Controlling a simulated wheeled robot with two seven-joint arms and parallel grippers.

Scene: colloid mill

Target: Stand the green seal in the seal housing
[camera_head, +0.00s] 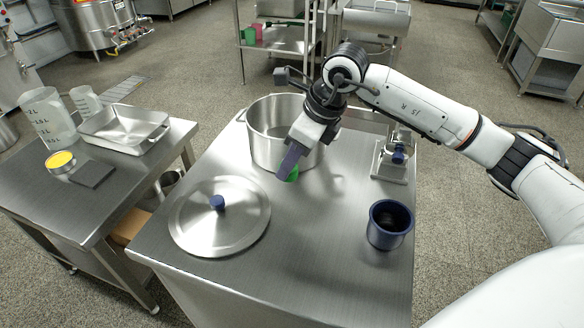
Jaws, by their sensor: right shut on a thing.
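The green seal (293,173) shows only in part at the fingertips of my right gripper (290,166). My right gripper is shut on it and points down in front of the large steel pot, over the steel table. The fingers hide much of the seal. A dark blue, round, open-topped cup (388,232) stands upright at the table's right side; it looks like the seal housing, and its inside is dark. The gripper and seal are to its left and further back, apart from it. My left gripper is not in view.
A steel pot (262,148) stands behind the gripper. A round lid with a blue knob (232,232) lies at front left. A small metal fixture (388,165) stands at back right. The tabletop between lid and cup is clear. A side table (60,205) holds jugs and a tray.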

